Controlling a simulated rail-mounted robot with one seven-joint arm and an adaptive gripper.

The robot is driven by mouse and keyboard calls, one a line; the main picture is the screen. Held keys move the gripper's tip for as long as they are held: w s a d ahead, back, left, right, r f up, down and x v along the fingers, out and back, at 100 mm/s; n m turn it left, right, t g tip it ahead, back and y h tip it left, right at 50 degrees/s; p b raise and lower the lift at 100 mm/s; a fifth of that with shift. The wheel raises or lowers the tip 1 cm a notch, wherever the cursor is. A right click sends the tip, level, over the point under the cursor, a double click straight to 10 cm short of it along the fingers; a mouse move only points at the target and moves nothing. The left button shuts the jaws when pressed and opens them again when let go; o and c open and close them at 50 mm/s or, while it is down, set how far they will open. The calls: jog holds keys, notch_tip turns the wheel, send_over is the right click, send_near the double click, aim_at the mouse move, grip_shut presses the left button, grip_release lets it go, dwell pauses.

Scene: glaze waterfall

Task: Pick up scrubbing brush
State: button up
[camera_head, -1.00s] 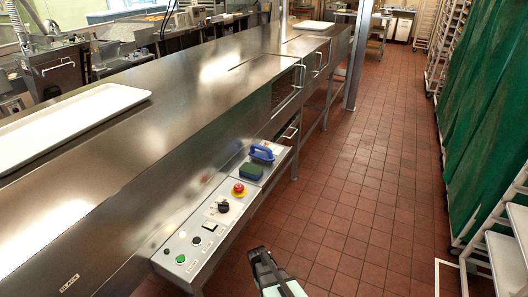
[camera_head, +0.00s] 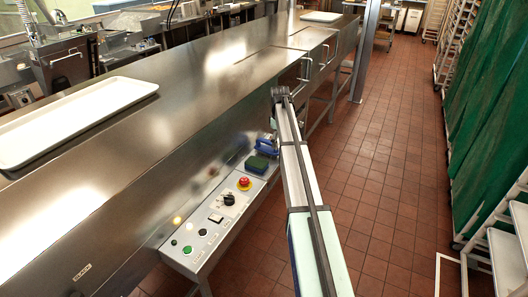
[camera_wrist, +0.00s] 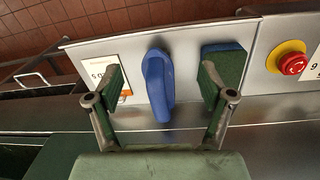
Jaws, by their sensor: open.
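The blue scrubbing brush (camera_wrist: 157,88) shows in the wrist view as an upright blue handle on the metal control ledge. In the head view the brush (camera_head: 268,146) is partly hidden by my arm. My gripper (camera_wrist: 161,82) is open, with one finger on each side of the brush in the wrist view. There is a visible gap on both sides, and the fingers hold nothing. A green and blue sponge (camera_head: 257,164) lies beside the brush. In the wrist view the sponge (camera_wrist: 226,62) is partly covered by the right finger.
A red emergency button (camera_head: 244,184) and other controls sit on the same panel (camera_head: 207,215). The long steel counter (camera_head: 190,110) rises beside it. A white tray (camera_head: 70,121) lies on the counter. Open tiled floor (camera_head: 390,190) is to the right.

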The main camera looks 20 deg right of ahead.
jog(key=w+a+r+n+t+y, duration=0.15)
jog(key=w+r, duration=0.35)
jog(key=r, duration=0.5)
jog(key=p, duration=0.2)
send_over(267, 149)
jog(key=shift+g, duration=0.35)
jog(key=f, duration=1.1)
jog(key=shift+d+f, duration=0.2)
jog(key=shift+d, duration=0.15)
jog(key=shift+w+a+f+p, duration=0.15)
jog(key=shift+f+p, duration=0.55)
jog(key=shift+f, duration=0.65)
jog(key=shift+w+a+f+p, duration=0.15)
jog(key=shift+f+p, duration=0.55)
jog(key=shift+f, duration=0.6)
jog(key=shift+s, duration=0.15)
jog(key=c, duration=1.3)
